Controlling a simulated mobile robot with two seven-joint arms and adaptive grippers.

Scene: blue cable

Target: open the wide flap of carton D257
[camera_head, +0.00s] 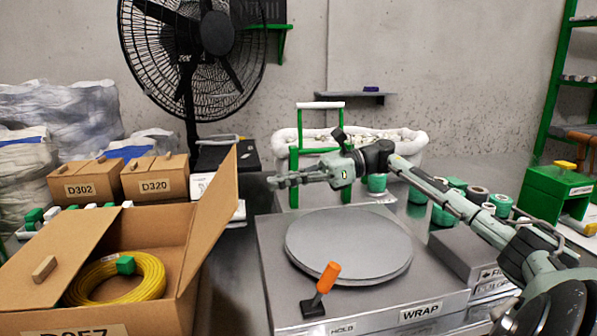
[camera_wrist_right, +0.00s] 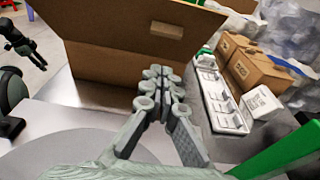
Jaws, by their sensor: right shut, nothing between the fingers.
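Carton D257 (camera_head: 190,235) stands at the lower left of the head view, its label (camera_head: 82,330) cut by the frame edge. Its top is open. One flap (camera_head: 45,255) with a small tan block (camera_head: 44,268) slopes out to the left; another flap (camera_head: 218,215) stands up at the right. My right gripper (camera_head: 275,181) is shut and empty, to the right of the upright flap. In the right wrist view, its fingers (camera_wrist_right: 155,75) are together before the carton (camera_wrist_right: 115,62), whose raised flap (camera_wrist_right: 110,20) bears a block (camera_wrist_right: 168,31). I cannot tell whether they touch.
A yellow cable coil (camera_head: 120,278) with a green piece (camera_head: 125,265) lies inside the carton. Right of it stands the wrap station with a round plate (camera_head: 348,245) and an orange-handled lever (camera_head: 325,280). Cartons D302 (camera_head: 80,190) and D320 (camera_head: 156,186) stand behind.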

